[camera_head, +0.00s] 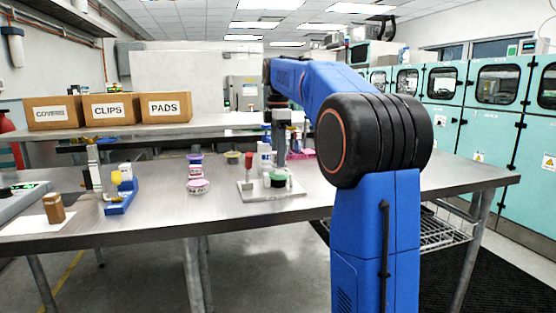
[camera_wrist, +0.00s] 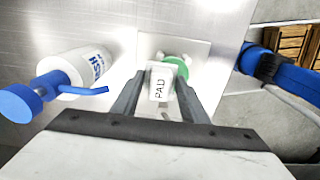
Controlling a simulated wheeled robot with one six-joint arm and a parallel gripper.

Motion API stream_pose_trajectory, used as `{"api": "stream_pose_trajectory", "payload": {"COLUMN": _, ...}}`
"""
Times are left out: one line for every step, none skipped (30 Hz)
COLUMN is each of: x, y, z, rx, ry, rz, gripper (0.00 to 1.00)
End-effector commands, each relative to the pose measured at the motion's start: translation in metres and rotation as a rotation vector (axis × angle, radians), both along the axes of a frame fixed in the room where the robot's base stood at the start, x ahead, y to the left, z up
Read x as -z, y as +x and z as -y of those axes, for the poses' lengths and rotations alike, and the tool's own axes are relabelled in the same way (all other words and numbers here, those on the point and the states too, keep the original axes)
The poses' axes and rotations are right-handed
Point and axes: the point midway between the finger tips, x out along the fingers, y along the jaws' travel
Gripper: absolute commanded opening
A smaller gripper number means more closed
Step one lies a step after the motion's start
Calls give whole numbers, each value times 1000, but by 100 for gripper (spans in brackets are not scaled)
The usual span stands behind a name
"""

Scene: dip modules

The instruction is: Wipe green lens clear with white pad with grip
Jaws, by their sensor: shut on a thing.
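The green lens (camera_head: 277,178) sits in a dark round mount on a pale square plate (camera_head: 250,193) on the steel table. In the wrist view the green lens (camera_wrist: 178,62) shows just beyond the white pad. The white pad with grip (camera_wrist: 161,84), marked "PAD", is between the two fingers of my gripper (camera_wrist: 160,92). My gripper is shut on it and is over the plate, close to the lens. I cannot tell whether the pad touches the lens. In the head view the pad is too small to make out.
A white bottle with a blue pump (camera_wrist: 80,75) stands left of my gripper. Boxes marked COVERS, CLIPS and PADS (camera_head: 166,107) are on the back shelf.

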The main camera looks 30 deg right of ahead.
Motion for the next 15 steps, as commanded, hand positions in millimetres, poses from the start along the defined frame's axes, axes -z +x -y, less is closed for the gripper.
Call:
{"api": "stream_pose_trajectory", "payload": {"x": -3, "y": 0, "z": 0, "rx": 0, "ry": 0, "rz": 1, "gripper": 22}}
{"api": "stream_pose_trajectory", "payload": {"x": -5, "y": 0, "z": 0, "rx": 0, "ry": 0, "rz": 1, "gripper": 22}}
{"api": "stream_pose_trajectory", "payload": {"x": -8, "y": 0, "z": 0, "rx": 0, "ry": 0, "rz": 1, "gripper": 22}}
{"api": "stream_pose_trajectory", "payload": {"x": -10, "y": 1, "z": 0, "rx": 0, "ry": 1, "rz": 1, "gripper": 22}}
{"api": "stream_pose_trajectory", "payload": {"x": -12, "y": 1, "z": 0, "rx": 0, "ry": 1, "rz": 1, "gripper": 22}}
{"api": "stream_pose_trajectory", "payload": {"x": -14, "y": 0, "z": 0, "rx": -1, "ry": 1, "rz": 0, "gripper": 22}}
{"api": "stream_pose_trajectory", "payload": {"x": -16, "y": 0, "z": 0, "rx": -1, "ry": 1, "rz": 0, "gripper": 22}}
{"api": "stream_pose_trajectory", "payload": {"x": -18, "y": 0, "z": 0, "rx": -1, "ry": 1, "rz": 0, "gripper": 22}}
{"api": "stream_pose_trajectory", "payload": {"x": -20, "y": 0, "z": -1, "rx": -1, "ry": 1, "rz": 0, "gripper": 22}}
{"api": "stream_pose_trajectory", "payload": {"x": -22, "y": 1, "z": 0, "rx": -1, "ry": 1, "rz": 1, "gripper": 22}}
{"api": "stream_pose_trajectory", "payload": {"x": -24, "y": 0, "z": -1, "rx": -1, "ry": 1, "rz": 1, "gripper": 22}}
{"api": "stream_pose_trajectory", "payload": {"x": -27, "y": 0, "z": -1, "rx": -1, "ry": 1, "rz": 0, "gripper": 22}}
{"api": "stream_pose_trajectory", "payload": {"x": -29, "y": 0, "z": -1, "rx": -1, "ry": 1, "rz": 0, "gripper": 22}}
{"api": "stream_pose_trajectory", "payload": {"x": -31, "y": 0, "z": -1, "rx": -1, "ry": 1, "rz": -1, "gripper": 22}}
{"api": "stream_pose_trajectory", "payload": {"x": -33, "y": 0, "z": -1, "rx": -1, "ry": 1, "rz": 0, "gripper": 22}}
